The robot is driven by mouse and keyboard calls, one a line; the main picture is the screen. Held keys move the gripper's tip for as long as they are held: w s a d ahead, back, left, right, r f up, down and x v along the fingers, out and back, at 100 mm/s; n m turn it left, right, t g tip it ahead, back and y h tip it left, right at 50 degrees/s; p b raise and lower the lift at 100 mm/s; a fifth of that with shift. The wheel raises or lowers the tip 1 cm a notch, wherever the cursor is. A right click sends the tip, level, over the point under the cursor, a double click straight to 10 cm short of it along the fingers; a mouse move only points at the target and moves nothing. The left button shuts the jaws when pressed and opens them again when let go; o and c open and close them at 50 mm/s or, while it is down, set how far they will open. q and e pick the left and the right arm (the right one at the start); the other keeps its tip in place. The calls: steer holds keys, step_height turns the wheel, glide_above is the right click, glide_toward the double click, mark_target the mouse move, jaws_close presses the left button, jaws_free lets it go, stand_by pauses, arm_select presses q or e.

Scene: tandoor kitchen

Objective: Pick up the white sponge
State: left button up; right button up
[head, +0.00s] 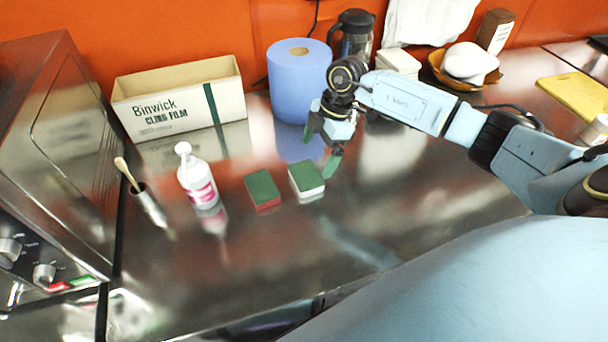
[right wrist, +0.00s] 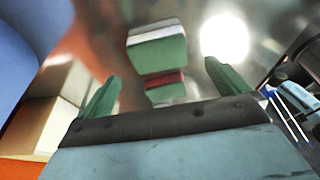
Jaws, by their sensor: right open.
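The white sponge (head: 307,179) has a green top layer and lies flat on the steel counter, just right of a green and red sponge (head: 263,190). The right wrist view also shows the white sponge (right wrist: 157,47) beyond and between the finger tips, with the red one (right wrist: 165,87) beside it. My right gripper (head: 322,147) is open with green fingers, empty, above the counter, a little behind and right of the white sponge, apart from it. My left gripper is not in view.
A white pump bottle (head: 198,182) and a brush in a holder (head: 147,200) stand left of the sponges. A blue paper roll (head: 293,85) and a cling film box (head: 180,100) stand behind. The counter in front is clear.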

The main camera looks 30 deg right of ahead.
mark_target(307, 174)
steer(key=x, duration=0.2)
steer(key=shift+f, duration=0.25)
steer(key=x, duration=0.5)
steer(key=shift+w+a+r, duration=0.15)
steer(key=shift+w+a, duration=0.05)
steer(key=shift+f, duration=0.4)
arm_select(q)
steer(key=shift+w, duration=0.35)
arm_select(e)
steer(key=c, duration=0.8)
